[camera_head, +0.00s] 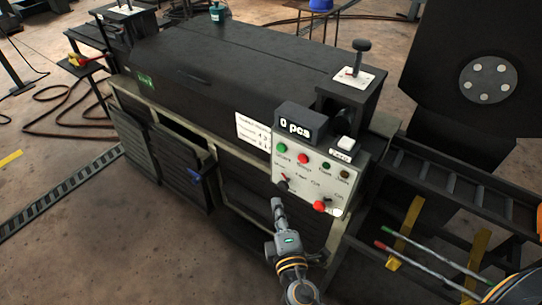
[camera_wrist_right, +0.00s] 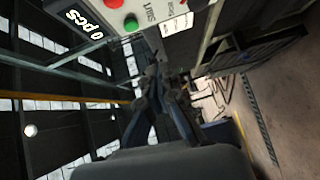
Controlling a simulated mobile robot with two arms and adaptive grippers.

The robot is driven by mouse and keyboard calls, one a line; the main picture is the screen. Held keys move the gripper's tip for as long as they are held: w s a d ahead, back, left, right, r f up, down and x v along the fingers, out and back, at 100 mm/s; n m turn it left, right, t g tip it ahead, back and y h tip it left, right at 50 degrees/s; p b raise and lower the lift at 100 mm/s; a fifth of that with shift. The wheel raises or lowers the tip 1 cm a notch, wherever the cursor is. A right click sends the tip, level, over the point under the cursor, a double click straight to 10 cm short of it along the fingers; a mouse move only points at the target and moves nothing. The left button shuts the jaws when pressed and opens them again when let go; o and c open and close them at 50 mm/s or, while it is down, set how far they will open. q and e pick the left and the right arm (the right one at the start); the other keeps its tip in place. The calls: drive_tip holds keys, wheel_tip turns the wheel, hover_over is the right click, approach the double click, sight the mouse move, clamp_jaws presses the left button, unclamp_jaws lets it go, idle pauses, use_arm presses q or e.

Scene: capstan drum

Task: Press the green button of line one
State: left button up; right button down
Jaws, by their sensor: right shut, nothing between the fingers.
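A pale control panel (camera_head: 322,176) stands on the dark machine, with a display reading "0 pcs" (camera_head: 295,127) above it. The green button (camera_head: 282,148) is at the panel's upper left, with a red button (camera_head: 303,158) to its right. My right gripper (camera_head: 277,203) is shut and empty, below and in front of the panel's lower left, apart from the green button. In the right wrist view the green button (camera_wrist_right: 131,23) shows at the top, beyond the fingertips (camera_wrist_right: 158,60). My left gripper is not in view.
A black knob (camera_head: 283,184) and a red knob (camera_head: 320,206) sit low on the panel. A lever on a box (camera_head: 358,62) stands behind it. Rods with red and green ends (camera_head: 418,256) lie at the right. Open floor (camera_head: 90,235) lies at the left.

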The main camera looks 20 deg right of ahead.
wheel_tip(320, 180, up, 3)
drive_tip(key=shift+w+r+t, duration=0.15)
drive_tip(key=shift+t, duration=0.15)
drive_tip(key=p, duration=0.3)
approach(281, 148)
drive_tip(key=w+a, duration=0.4)
drive_tip(key=w+d, duration=0.3)
drive_tip(key=shift+d+f+p, duration=0.3)
drive_tip(key=shift+f+p, duration=0.1)
